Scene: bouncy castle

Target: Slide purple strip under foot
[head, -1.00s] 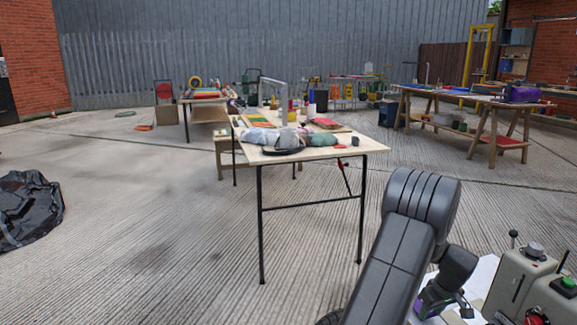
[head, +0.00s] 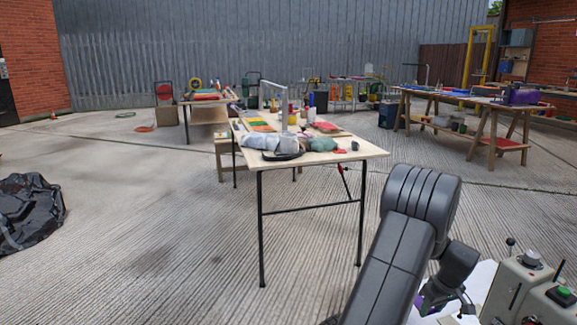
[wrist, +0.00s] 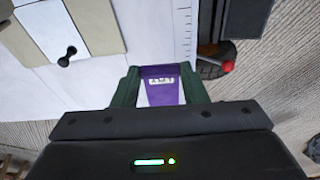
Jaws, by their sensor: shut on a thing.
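In the wrist view my gripper (wrist: 160,88) is shut on the purple strip (wrist: 166,93), which lies between its dark green fingers. The strip shows a white patch with small dark marks and a pale area below it. It is over a white work surface (wrist: 110,88). In the head view a bit of purple (head: 432,298) shows below my dark wrist, partly hidden by my arm. A beige machine (head: 517,288) with a green button and dark knobs stands right of it. I cannot make out the foot in either view.
In the wrist view, machine parts with a black knob (wrist: 68,56) are at upper left. A ruler-like scale (wrist: 186,35) marks the white surface's right side. A wooden table (head: 345,152) with soft pieces stands ahead. Open concrete (head: 150,230) lies to the left.

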